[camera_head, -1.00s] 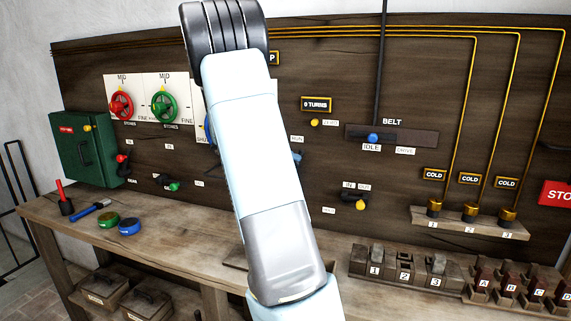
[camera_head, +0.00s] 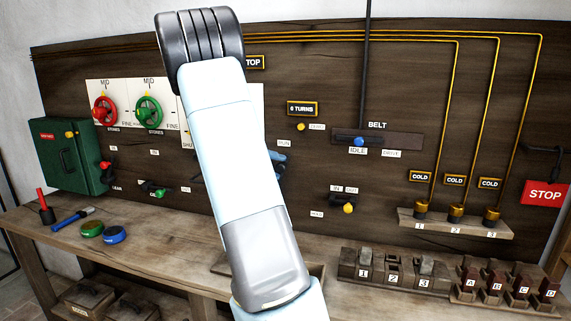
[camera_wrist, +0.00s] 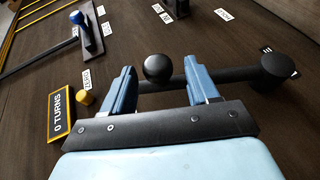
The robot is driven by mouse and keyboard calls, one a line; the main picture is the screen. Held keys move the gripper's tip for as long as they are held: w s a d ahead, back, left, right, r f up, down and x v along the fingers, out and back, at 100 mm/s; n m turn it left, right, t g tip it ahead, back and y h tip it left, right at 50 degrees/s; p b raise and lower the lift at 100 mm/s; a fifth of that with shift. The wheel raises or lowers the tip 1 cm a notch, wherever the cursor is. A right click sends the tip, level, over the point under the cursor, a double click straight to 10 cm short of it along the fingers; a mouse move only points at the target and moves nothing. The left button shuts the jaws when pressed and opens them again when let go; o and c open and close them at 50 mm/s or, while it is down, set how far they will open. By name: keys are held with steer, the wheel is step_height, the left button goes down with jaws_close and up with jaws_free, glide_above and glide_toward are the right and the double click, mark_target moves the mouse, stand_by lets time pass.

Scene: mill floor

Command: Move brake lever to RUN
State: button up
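A black lever (camera_wrist: 240,75) with a round black ball knob (camera_wrist: 157,67) shows in the wrist view. Its pivot is at the right and its bar runs left past my fingers. My gripper (camera_wrist: 160,70) is open, with one blue finger on each side of the knob; gaps show between knob and fingers. The RUN label (camera_head: 285,143) is just above that blue part.
A yellow button (camera_wrist: 86,98) and the 0 TURNS sign (camera_wrist: 61,114) lie close to my left finger. The belt lever (camera_head: 359,141) is right of my arm. Numbered blocks (camera_head: 391,262) stand on the bench. A STOP sign (camera_head: 545,194) hangs at the far right.

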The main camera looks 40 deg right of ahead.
steer(key=shift+a, duration=0.1)
steer(key=v, duration=1.3)
steer(key=shift+w+a, duration=0.25)
steer(key=shift+w, duration=0.1)
steer(key=shift+s, duration=0.1)
